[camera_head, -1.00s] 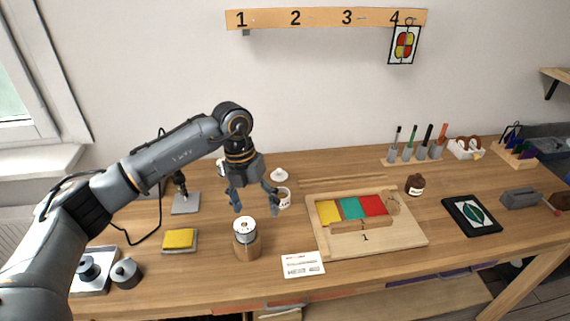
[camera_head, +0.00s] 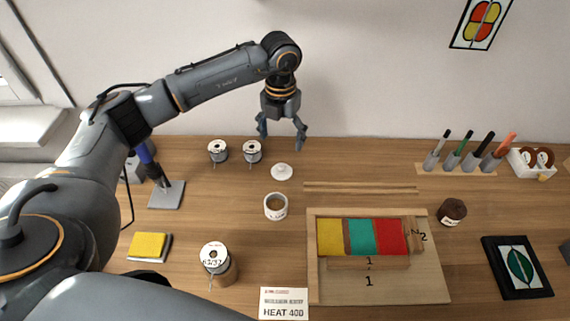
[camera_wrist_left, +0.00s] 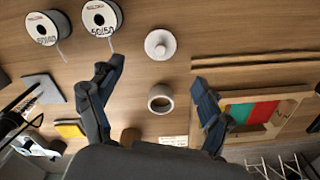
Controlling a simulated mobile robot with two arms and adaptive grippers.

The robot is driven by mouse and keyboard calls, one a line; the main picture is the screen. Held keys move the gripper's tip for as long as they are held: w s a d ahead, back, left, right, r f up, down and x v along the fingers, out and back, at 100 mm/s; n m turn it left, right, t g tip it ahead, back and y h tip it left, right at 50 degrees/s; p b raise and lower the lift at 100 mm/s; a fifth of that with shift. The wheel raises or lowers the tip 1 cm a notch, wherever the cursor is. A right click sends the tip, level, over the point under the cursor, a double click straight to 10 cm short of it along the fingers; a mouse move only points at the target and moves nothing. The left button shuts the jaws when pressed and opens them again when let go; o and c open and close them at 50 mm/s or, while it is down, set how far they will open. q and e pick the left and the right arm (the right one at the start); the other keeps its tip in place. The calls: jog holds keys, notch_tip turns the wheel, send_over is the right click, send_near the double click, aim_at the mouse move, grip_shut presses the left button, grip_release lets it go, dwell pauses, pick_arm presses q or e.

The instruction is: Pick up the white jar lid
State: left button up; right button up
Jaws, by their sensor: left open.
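The white jar lid (camera_head: 282,171) is a small round disc with a knob on top, lying on the table behind the white jar (camera_head: 275,206). It also shows in the left wrist view (camera_wrist_left: 160,44), at the top centre, beyond the fingertips. My left gripper (camera_head: 282,134) is open and empty, and in the head view it appears just above the lid. In the left wrist view its two fingers (camera_wrist_left: 152,85) are spread wide, with the open-topped jar (camera_wrist_left: 160,98) between them. The right gripper is not in view.
Two solder spools (camera_head: 218,151) (camera_head: 252,151) stand left of the lid. Thin wooden strips (camera_head: 360,188) lie to its right. A wooden tray (camera_head: 430,285) with coloured blocks is at front right. A labelled spool (camera_head: 214,257) stands at front left.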

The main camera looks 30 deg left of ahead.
aim_at(282, 165)
pick_arm(q)
jog(key=f, duration=0.3)
jog(key=shift+s+f+p, duration=0.15)
jog(key=shift+s+p, duration=0.05)
jog(key=shift+p, duration=0.1)
notch_tip(282, 165, down, 3)
jog(key=shift+w+f+p, duration=0.1)
jog(key=shift+p, duration=0.45)
notch_tip(282, 165, down, 4)
jog(key=shift+d+r+p, duration=0.1)
jog(key=shift+r+p, duration=0.15)
jog(key=shift+p, duration=0.4)
jog(key=shift+f, duration=0.35)
jog(key=c, duration=1.1)
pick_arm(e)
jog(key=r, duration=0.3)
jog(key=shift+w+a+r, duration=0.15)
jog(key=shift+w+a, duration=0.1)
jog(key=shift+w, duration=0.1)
pick_arm(q)
jog(key=shift+r, duration=0.1)
